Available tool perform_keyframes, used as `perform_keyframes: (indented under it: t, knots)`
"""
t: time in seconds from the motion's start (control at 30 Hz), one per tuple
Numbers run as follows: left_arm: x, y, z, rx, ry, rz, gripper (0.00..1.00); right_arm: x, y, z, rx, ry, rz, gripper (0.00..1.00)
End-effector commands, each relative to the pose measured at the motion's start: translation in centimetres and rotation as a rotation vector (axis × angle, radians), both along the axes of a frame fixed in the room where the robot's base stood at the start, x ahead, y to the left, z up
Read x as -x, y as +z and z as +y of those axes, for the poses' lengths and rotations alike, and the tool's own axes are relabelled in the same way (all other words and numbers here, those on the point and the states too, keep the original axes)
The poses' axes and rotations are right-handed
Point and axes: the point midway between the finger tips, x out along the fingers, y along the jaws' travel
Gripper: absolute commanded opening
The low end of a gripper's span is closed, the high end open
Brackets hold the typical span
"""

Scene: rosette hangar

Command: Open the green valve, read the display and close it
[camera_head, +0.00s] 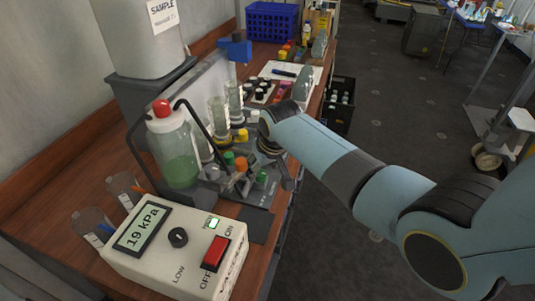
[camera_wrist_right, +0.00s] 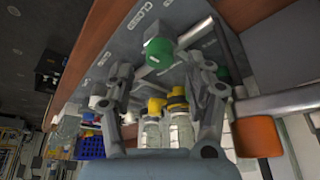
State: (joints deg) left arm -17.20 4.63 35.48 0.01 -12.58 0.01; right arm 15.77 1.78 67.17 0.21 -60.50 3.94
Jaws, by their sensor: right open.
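The display (camera_head: 142,226) on a cream control box (camera_head: 165,265) reads 19 kPa. A green valve knob (camera_head: 262,178) is by my right gripper (camera_head: 264,183) over the grey valve plate. An orange knob (camera_head: 241,164) and another green knob (camera_head: 229,158) are to its left. In the right wrist view, my right gripper (camera_wrist_right: 163,85) is open, with a green knob (camera_wrist_right: 158,52) just beyond and between its fingertips. I cannot tell whether they touch it. Lettering that looks like CLOSED is near this knob. The orange knob (camera_wrist_right: 258,137) is at the right. My left gripper is not in view.
A red-capped bottle with green liquid (camera_head: 178,160) stands left of the knobs, beside a black bar frame. Clear cylinders (camera_head: 217,115) stand behind. The box has a red switch (camera_head: 216,253) and a lit green lamp (camera_head: 214,223). A blue crate (camera_head: 270,22) sits at the back.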

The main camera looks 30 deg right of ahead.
Motion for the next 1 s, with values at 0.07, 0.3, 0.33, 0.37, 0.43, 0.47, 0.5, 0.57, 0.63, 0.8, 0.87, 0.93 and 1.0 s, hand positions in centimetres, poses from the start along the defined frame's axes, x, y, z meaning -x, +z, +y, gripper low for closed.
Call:
perform_keyframes:
  t: [0.07, 0.3, 0.33, 0.37, 0.43, 0.47, 0.5, 0.57, 0.63, 0.8, 0.87, 0.93, 1.0]
  knots:
    - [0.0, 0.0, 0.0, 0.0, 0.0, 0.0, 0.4, 0.6, 1.5, 0.0, 0.0, 0.0, -0.004, 0.54]
    - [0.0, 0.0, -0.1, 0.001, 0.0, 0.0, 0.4, 2.3, 5.8, 0.2, 0.0, 0.0, -0.003, 0.54]
    - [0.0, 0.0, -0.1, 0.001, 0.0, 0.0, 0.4, 2.5, 6.2, 0.2, 0.0, 0.0, -0.003, 0.54]
    - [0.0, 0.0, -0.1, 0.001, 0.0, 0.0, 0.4, 2.7, 6.6, 0.2, 0.0, 0.0, -0.002, 0.54]
    - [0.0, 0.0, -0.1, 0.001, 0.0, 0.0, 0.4, 2.9, 7.3, 0.2, 0.0, 0.0, -0.002, 0.54]
    - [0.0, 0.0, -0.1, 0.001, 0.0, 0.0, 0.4, 3.0, 7.6, 0.2, 0.0, 0.0, -0.002, 0.54]
    - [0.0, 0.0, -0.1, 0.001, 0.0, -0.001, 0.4, 3.1, 7.8, 0.2, 0.0, 0.0, -0.002, 0.54]
    - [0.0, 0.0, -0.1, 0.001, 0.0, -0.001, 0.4, 3.3, 8.0, 0.2, 0.0, 0.0, -0.001, 0.54]
    - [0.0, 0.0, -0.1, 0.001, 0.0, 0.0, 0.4, 3.3, 8.1, 0.2, 0.0, 0.0, -0.001, 0.54]
    - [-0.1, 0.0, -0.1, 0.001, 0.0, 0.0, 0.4, 3.3, 8.1, 0.2, 0.0, 0.0, 0.0, 0.54]
    - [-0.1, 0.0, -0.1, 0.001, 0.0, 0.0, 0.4, 3.3, 8.1, 0.2, 0.0, 0.0, -0.001, 0.54]
    - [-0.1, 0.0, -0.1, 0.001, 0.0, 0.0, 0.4, 3.3, 8.1, 0.2, 0.0, 0.0, -0.001, 0.54]
    - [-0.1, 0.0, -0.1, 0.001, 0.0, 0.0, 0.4, 3.3, 8.1, 0.2, 0.0, 0.0, -0.001, 0.54]
